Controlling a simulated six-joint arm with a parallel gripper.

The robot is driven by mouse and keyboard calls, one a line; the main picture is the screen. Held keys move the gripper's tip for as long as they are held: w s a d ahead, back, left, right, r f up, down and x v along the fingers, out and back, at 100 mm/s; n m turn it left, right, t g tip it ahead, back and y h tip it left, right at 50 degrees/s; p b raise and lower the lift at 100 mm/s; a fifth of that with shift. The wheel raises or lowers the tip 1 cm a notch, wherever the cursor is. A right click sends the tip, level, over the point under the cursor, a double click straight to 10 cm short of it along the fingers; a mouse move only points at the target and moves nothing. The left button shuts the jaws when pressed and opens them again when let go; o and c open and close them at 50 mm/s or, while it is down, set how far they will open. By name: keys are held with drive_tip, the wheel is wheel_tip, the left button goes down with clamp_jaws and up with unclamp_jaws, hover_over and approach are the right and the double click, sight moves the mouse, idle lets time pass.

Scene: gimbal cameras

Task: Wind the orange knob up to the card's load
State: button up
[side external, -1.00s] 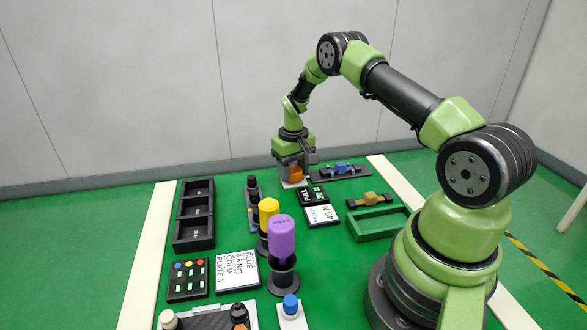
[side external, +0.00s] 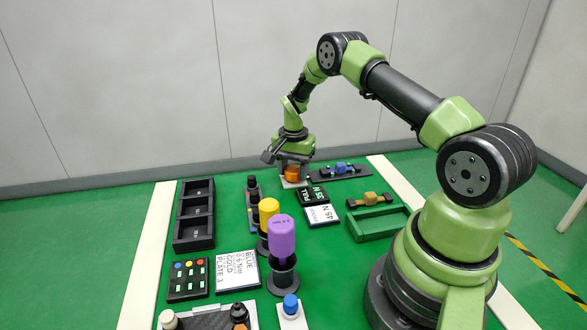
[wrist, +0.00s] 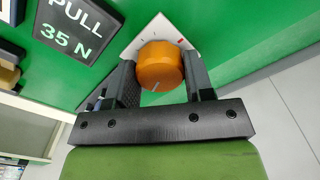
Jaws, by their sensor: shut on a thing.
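The orange knob (wrist: 160,66) sits on a white plate (wrist: 137,45) with tick marks, and its pale pointer line shows on its top. My gripper (wrist: 163,82) is shut on the knob, one finger on each side; in the side view the orange knob (side external: 291,172) shows below the wrist. A black display (wrist: 74,27) reads "PULL 35 N" in the wrist view; it is also in the side view (side external: 313,196). A white card (side external: 322,215) lies in front of it, upside down to that camera, and appears to read 45 N.
A green tray (side external: 378,224) and a black rail with an orange-gold block (side external: 370,199) are nearer. Purple (side external: 281,238) and yellow (side external: 269,210) cylinders stand in front, left.

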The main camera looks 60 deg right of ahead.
sight(293, 169)
drive_tip(key=m, duration=0.3)
drive_tip(key=shift+m, duration=2.2)
drive_tip(key=o, duration=0.9)
drive_tip(key=shift+o, duration=0.2)
wheel_tip(293, 169, up, 10)
